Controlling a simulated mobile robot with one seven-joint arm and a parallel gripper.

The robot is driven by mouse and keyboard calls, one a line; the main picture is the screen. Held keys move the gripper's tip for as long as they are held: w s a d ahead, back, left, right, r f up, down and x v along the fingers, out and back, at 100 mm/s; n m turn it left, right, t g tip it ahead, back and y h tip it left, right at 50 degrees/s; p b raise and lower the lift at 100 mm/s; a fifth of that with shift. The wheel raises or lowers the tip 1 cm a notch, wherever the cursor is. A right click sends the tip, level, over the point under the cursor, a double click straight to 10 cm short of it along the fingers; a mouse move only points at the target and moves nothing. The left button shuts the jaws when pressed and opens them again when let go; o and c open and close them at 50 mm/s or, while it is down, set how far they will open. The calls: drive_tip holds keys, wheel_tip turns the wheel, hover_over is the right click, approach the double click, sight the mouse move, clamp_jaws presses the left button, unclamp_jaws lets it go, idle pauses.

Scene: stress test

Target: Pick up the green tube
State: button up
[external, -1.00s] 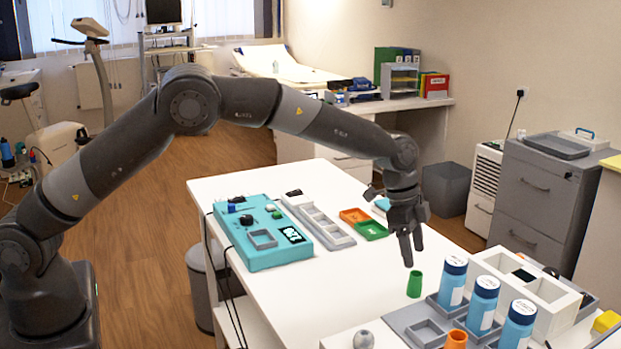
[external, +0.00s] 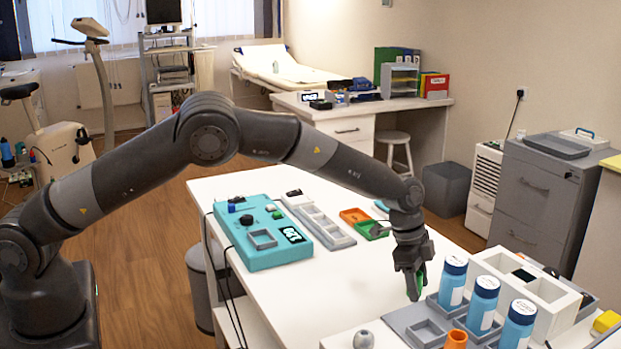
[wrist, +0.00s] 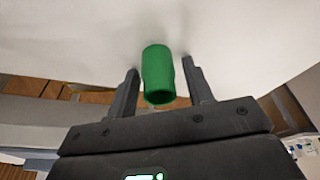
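The green tube (wrist: 158,76) is a short, hollow cup-like cylinder on the white table. In the wrist view it lies between the two fingers of my gripper (wrist: 160,92), with a gap visible on each side. In the external view my gripper (external: 415,283) is lowered over the tube, and only a sliver of green (external: 421,277) shows beside the finger. The fingers are open around the tube.
Several blue bottles with white caps (external: 484,303) stand in a grey tray (external: 408,318) just right of my gripper. An orange cup (external: 456,339) and a grey knob (external: 363,340) are in front. A teal panel (external: 262,232) sits to the left.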

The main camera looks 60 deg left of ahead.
drive_tip(key=c, duration=0.8)
drive_tip(key=shift+r, duration=0.15)
